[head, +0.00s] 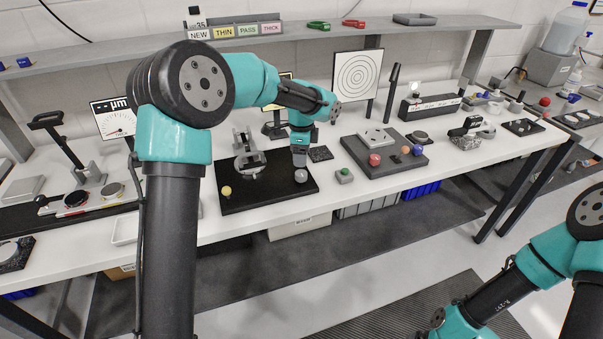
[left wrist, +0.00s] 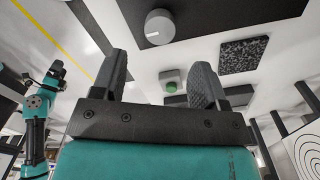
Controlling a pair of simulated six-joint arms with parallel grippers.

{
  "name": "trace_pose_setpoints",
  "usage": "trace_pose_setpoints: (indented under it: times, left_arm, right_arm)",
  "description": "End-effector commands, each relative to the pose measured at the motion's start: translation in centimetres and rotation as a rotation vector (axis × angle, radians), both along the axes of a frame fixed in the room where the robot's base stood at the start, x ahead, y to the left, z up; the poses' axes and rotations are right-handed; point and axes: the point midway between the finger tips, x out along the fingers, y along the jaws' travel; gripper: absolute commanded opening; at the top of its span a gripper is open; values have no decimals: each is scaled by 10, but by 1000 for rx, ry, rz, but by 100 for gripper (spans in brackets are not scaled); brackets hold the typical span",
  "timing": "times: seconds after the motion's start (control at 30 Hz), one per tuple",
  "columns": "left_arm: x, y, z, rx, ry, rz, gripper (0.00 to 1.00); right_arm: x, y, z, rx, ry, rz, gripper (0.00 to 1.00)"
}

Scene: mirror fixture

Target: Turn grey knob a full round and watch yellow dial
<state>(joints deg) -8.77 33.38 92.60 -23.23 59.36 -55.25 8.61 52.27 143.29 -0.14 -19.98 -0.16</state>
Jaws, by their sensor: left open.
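The grey knob (head: 301,176) is a short round cylinder at the right front of a black plate (head: 262,201). My left gripper (head: 300,158) points down close above it. In the left wrist view the grey knob (left wrist: 160,27) lies beyond the open, empty fingertips (left wrist: 160,65), with a gap between. A mirror mount (head: 249,158) stands on the plate, with a yellow knob (head: 226,191) at the front left. Behind, a small panel with yellow at its edge (head: 271,107), perhaps the yellow dial, is mostly hidden by my left arm.
A green button box (head: 344,176) and a black speckled block (head: 320,154) sit just right of the plate. A grey tray with coloured balls (head: 393,173) is farther right. A white µm dial (head: 116,119) stands at left. The shelf runs behind.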

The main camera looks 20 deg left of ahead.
Motion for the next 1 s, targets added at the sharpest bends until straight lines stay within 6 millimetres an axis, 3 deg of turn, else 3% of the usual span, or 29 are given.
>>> trace_pose_setpoints:
  times: [0.2, 0.43, 0.87, 1.0]
  left_arm:
    - [-1, 0, -39, 0, 4, -1, 67]
    - [-1, 0, -70, -1, 3, 0, 67]
    - [0, 0, -79, -1, 0, -1, 67]
    - [0, 0, -79, -1, 0, -1, 54]
  right_arm:
    - [0, 0, 0, 0, 0, 0, 100]
    - [0, 0, 0, 0, 0, 0, 100]
    - [0, 0, 0, 0, 0, 0, 100]
    - [0, 0, 0, 0, 0, 0, 100]
